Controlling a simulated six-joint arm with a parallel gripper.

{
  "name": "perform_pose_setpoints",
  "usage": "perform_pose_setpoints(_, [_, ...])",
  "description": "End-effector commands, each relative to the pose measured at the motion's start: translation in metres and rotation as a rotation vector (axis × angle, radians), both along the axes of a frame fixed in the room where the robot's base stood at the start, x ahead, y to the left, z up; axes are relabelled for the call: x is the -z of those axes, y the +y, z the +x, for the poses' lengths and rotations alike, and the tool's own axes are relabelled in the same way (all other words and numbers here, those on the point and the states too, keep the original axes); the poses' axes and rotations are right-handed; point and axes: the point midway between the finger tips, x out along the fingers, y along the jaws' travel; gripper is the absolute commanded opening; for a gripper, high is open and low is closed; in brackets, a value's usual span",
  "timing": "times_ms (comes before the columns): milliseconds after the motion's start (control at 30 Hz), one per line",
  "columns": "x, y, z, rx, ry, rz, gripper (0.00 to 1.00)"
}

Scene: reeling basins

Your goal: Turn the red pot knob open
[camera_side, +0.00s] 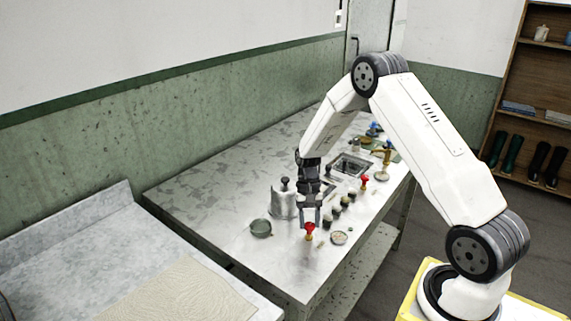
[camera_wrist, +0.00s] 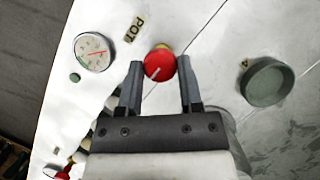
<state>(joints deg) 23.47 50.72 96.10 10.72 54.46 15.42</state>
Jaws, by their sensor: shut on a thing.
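The red pot knob (camera_wrist: 159,65) is round with a pale pointer line and sits on a brass base beside the label "POT" (camera_wrist: 134,30). The knob also shows in the side view (camera_side: 310,227), at the near end of the metal bench. My gripper (camera_wrist: 159,70) has one finger on each side of the knob and is shut on it. In the side view my gripper (camera_side: 310,222) points down at the knob from above. The line on the knob's top slants toward the lower left in the wrist view.
A dial gauge (camera_wrist: 94,52) and a small green button (camera_wrist: 75,77) lie left of the knob. A grey-green dish (camera_wrist: 268,82) is at right. In the side view, a metal pot (camera_side: 283,200) stands close behind my gripper. Another red knob (camera_side: 364,179) is farther along the bench.

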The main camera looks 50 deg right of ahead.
Motion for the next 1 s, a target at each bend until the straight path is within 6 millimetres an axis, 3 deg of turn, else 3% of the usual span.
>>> perform_pose_setpoints(567, [-0.0003, 0.0008, 0.0001, -0.049, 0.002, 0.001, 0.00])
perform_pose_setpoints(600, [-0.0003, 0.0007, 0.0000, -0.049, 0.002, 0.001, 0.53])
perform_pose_setpoints(700, [-0.0002, 0.0007, 0.0000, -0.048, 0.001, 0.001, 0.82])
perform_pose_setpoints(1000, [-0.0003, 0.0004, 0.0002, -0.047, 0.001, 0.001, 0.82])
